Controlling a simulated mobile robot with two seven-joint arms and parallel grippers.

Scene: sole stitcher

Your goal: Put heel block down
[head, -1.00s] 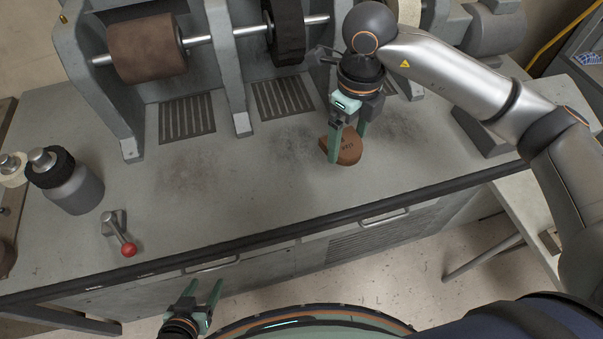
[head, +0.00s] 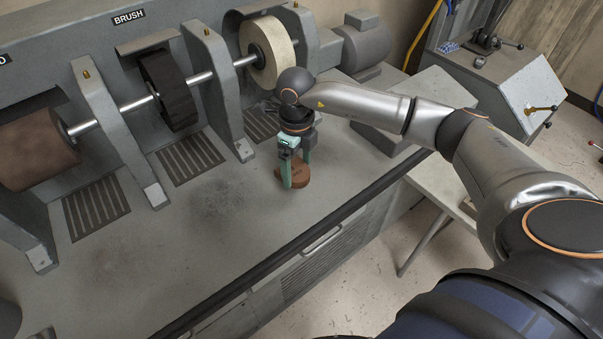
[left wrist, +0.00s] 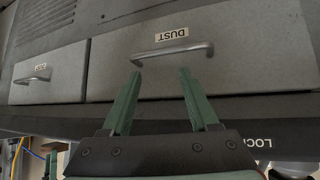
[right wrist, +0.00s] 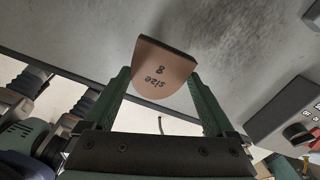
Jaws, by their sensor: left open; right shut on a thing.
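The heel block (head: 303,198) is a brown, rounded piece at the bench's front part in the head view. In the right wrist view the heel block (right wrist: 163,68) shows its face printed "size 8". My right gripper (head: 289,183) points down and is shut on it, a finger on either side; the fingers (right wrist: 160,78) also show in the right wrist view. The block is at or just above the bench top; I cannot tell if it touches. My left gripper (left wrist: 160,74) is open and empty, facing drawers labelled DUST. It is outside the head view.
The grey bench top (head: 215,245) is clear around the block. Behind it stand the black brush wheel (head: 168,90), a pale wheel (head: 268,52) and uprights on a shaft. A lower pale table (head: 437,185) stands to the right. A drawer handle (left wrist: 172,53) is close to my left gripper.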

